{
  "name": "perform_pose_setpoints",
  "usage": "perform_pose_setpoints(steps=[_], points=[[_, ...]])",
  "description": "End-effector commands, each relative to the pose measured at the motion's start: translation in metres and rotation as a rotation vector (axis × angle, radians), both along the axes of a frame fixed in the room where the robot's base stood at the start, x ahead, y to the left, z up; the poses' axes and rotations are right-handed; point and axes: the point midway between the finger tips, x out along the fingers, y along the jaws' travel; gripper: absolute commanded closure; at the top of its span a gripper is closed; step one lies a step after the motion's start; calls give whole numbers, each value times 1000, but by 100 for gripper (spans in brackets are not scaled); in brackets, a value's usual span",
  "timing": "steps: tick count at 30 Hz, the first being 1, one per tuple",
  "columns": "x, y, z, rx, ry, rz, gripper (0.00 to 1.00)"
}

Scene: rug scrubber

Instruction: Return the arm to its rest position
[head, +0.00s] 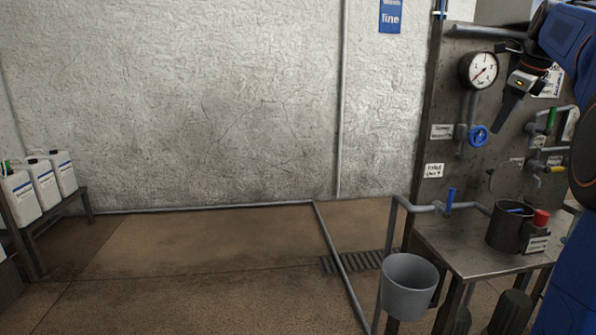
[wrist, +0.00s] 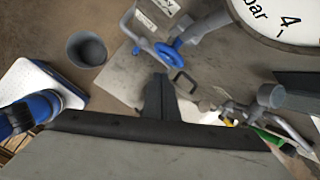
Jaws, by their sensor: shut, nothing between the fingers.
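My gripper (head: 505,112) hangs at the upper right of the head view, in front of the metal panel, with its fingers together and empty, pointing down. In the wrist view the dark closed fingers of my gripper (wrist: 158,97) show at the middle. My blue arm comes in from the right edge of the head view, bent, with its upper part cut off by the frame. The gripper appears close to the pressure gauge (head: 478,70) in the head view; I cannot tell the exact gap.
The panel (head: 450,95) carries a blue handwheel (head: 478,136), a green-handled valve (head: 551,120) and pipes. A metal table (head: 462,258) holds a dark pot (head: 506,232). A grey bucket (head: 408,288) stands beside it. White canisters (head: 44,184) stand far left. The middle floor is clear.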

Motion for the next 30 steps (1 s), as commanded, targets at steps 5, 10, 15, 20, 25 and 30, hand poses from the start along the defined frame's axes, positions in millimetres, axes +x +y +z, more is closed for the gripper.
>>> perform_pose_setpoints(steps=[5, 10, 15, 20, 25, 30], points=[[-30, 67, -23, -128, 2, 297, 100], [-65, 122, -53, -254, 3, 584, 100], [-105, 171, -90, -381, 2, 877, 100], [-148, 209, -130, -502, -1, 1156, 100], [-196, 243, -180, -632, -5, 1455, 100], [-246, 270, -235, -764, -12, 1757, 100]])
